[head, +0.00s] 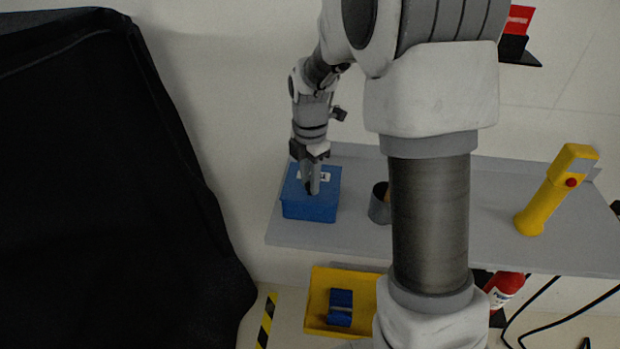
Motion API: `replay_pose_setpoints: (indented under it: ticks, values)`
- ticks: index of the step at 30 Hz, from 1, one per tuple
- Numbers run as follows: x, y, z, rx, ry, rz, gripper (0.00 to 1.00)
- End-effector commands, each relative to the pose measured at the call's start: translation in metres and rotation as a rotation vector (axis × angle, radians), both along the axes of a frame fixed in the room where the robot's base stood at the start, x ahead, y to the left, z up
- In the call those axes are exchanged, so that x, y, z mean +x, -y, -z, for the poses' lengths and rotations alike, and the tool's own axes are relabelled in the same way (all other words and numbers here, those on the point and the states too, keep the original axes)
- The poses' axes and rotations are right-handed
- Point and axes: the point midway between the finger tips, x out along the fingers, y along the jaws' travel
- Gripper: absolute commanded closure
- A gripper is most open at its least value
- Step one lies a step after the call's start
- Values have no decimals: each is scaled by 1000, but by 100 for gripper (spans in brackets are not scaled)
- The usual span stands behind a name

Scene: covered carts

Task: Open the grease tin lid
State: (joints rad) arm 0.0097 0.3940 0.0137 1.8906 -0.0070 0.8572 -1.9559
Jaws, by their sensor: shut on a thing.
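The blue tin (310,207) stands at the left end of a grey shelf, with a white label partly showing on its top. Its lid (328,178) looks closed or nearly so; I cannot tell whether there is a gap. My gripper (311,190) points down over the top of the tin, near its front edge. Its fingers are shut on the lid, at a small dark part there. The fingers and wrist hide part of the lid and label.
On the grey shelf (345,237), a dark grey cup (379,204) stands right of the tin, partly behind my arm. A yellow handheld device (556,190) with a red button stands further right. A yellow bin (318,307) holding a blue item (340,307) is below. A black cover (110,190) fills the left.

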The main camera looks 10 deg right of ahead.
Motion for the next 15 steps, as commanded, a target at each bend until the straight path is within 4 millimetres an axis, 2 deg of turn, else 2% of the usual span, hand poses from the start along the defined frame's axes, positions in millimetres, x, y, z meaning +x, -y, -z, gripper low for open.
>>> replay_pose_setpoints:
  ticks: [7, 15]
  values:
    - [3, 1, -8, 10, -30, 0, 100]
    - [11, 4, -23, 61, -150, 2, 100]
